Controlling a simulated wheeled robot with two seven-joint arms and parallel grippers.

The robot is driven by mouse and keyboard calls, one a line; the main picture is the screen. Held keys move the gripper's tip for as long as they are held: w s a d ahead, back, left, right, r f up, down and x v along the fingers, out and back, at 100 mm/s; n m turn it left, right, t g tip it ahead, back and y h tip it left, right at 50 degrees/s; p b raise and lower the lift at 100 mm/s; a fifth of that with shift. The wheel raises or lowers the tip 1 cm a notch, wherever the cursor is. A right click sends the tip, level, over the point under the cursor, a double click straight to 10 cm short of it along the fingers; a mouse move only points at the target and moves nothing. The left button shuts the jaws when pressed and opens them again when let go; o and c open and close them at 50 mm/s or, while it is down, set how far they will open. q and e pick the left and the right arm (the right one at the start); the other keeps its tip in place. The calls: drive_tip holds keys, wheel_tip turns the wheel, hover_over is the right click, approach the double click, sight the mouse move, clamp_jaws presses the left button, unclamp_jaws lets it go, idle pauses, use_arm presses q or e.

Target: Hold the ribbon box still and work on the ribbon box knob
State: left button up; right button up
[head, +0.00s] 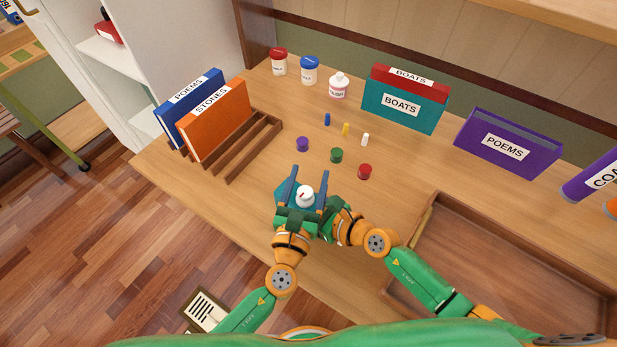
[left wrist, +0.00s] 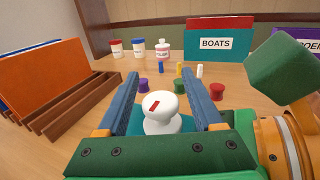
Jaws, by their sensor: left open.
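The ribbon box (head: 281,188) is a small teal box at the desk's front, mostly hidden by my grippers. Its white knob (head: 305,195) has a red mark on top and also shows in the left wrist view (left wrist: 160,113). My left gripper (head: 308,174) is open, with one blue finger on each side of the knob; I see gaps beside the knob in the left wrist view (left wrist: 162,80). My right gripper (head: 328,219) is low beside the box at its right. Its fingers are hidden, so I cannot tell whether it grips the box.
Purple (head: 302,144), green (head: 336,155) and red (head: 365,172) small round pieces lie beyond the box. A wooden rack (head: 246,152) holds books at left. A wooden tray (head: 427,217) is at right. Jars and a teal BOATS box (head: 400,108) stand at the back.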

use_arm(q)
clamp_jaws()
drive_tip(key=shift+m+h, duration=0.3)
drive_tip(key=shift+h, duration=0.1)
drive_tip(key=shift+s+d+m+g+h, duration=0.3)
drive_tip(key=shift+d+m+g+h, duration=0.05)
drive_tip(key=shift+m+g+h, duration=1.4)
drive_tip(key=shift+s+d+m+g+h, duration=0.35)
drive_tip(key=shift+m+g+h, duration=1.25)
drive_tip(key=shift+g+h, duration=0.3)
drive_tip(key=shift+s+d+m+g+h, duration=0.25)
drive_tip(key=shift+d+m+g+h, duration=0.1)
drive_tip(key=shift+m+g+h, duration=1.4)
drive_tip(key=shift+g, duration=0.4)
unclamp_jaws()
drive_tip(key=shift+s, duration=0.1)
